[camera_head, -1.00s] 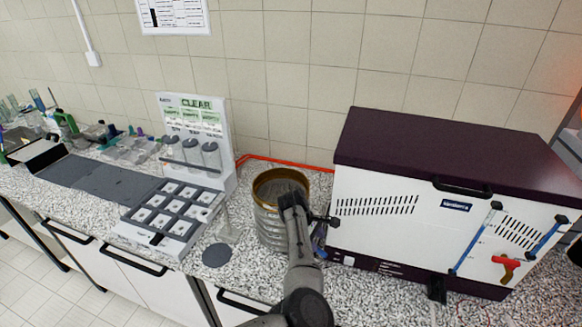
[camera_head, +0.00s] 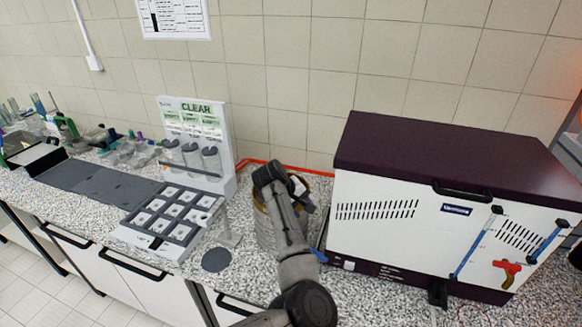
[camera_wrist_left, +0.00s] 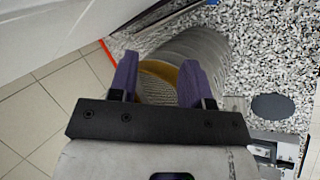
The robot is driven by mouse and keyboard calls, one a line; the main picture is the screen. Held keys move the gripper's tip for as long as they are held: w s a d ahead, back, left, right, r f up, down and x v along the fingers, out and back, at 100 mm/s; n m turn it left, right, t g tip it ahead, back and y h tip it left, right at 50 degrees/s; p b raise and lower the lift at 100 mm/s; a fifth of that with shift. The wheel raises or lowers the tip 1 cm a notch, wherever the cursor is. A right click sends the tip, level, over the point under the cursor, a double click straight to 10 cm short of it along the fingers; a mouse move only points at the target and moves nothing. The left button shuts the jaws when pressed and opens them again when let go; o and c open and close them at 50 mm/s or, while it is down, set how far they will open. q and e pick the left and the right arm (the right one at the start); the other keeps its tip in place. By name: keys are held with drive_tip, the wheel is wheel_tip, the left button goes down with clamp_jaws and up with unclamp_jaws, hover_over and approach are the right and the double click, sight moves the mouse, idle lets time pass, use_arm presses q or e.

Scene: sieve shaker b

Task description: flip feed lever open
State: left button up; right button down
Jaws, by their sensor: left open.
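A red handle (camera_head: 507,268) sits on the white front of the cabinet (camera_head: 380,235) with the dark purple lid at the right; I cannot tell whether it is the feed lever. My left gripper is over the sieve stack (camera_head: 265,228) in the head view, its fingers partly hidden by my arm. In the left wrist view my left gripper (camera_wrist_left: 159,72) is open, its purple fingers apart, with the stack's brass rim (camera_wrist_left: 158,69) showing between and beyond them. I cannot tell whether they touch it. My right gripper is not seen.
Two blue bars (camera_head: 476,243) flank the red handle. A white dispenser stand (camera_head: 230,125) marked CLEAR and a tray with several compartments (camera_head: 130,233) stand left of the stack. A dark round disc (camera_head: 216,258) lies on the speckled counter. Glassware crowds the far left.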

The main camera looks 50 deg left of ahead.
use_arm(q)
drive_tip(key=s+a+r+m+t+y+p, duration=0.1)
drive_tip(key=a+r+m+t+y+p, duration=0.1)
drive_tip(key=r, duration=1.1)
drive_tip(key=shift+a+t+y+p, duration=0.6)
drive_tip(key=shift+t+p, duration=0.3)
drive_tip(key=shift+p, duration=0.25)
